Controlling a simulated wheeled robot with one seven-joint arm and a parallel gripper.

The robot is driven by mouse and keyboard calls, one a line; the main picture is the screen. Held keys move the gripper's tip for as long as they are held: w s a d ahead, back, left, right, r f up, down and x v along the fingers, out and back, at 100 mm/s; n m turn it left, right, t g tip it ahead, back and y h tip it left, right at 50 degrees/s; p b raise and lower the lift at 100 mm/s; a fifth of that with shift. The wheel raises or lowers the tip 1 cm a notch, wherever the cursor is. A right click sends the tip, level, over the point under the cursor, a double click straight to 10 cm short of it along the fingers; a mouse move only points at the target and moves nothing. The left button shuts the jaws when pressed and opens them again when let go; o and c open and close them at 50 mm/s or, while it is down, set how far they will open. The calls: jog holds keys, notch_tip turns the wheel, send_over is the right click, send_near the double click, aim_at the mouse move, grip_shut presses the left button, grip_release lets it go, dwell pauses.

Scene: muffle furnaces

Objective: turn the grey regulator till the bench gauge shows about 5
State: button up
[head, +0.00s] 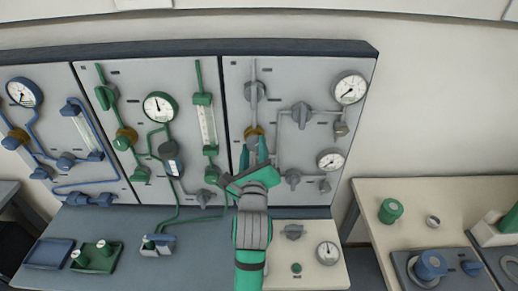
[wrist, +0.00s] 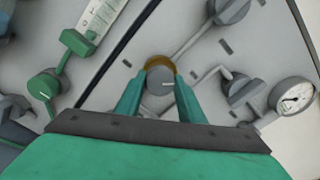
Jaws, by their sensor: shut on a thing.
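The grey regulator (wrist: 159,82) is a round grey knob with a brass-coloured ring, on the right-hand grey panel. In the wrist view it sits between the two green fingers of my gripper (wrist: 159,88), which is shut on it. A light index line on the knob points right in that view. In the head view my gripper (head: 257,150) reaches up to the panel and hides most of the regulator (head: 254,131). The bench gauge (head: 328,252) is a round white dial on a cream plate on the bench, right of my arm. Its numbers are too small to read.
The right-hand panel also carries an upper gauge (head: 350,88), a lower gauge (head: 330,160) and grey valves (head: 302,113). Green and blue panels stand to the left. A grey knob (head: 292,232) lies beside the bench gauge. A side table (head: 440,195) at right holds green and blue parts.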

jog(key=shift+r, duration=0.1)
dwell(0.3)
jog(key=o, duration=1)
jog(key=shift+o, duration=0.2)
jog(key=shift+w, duration=0.1)
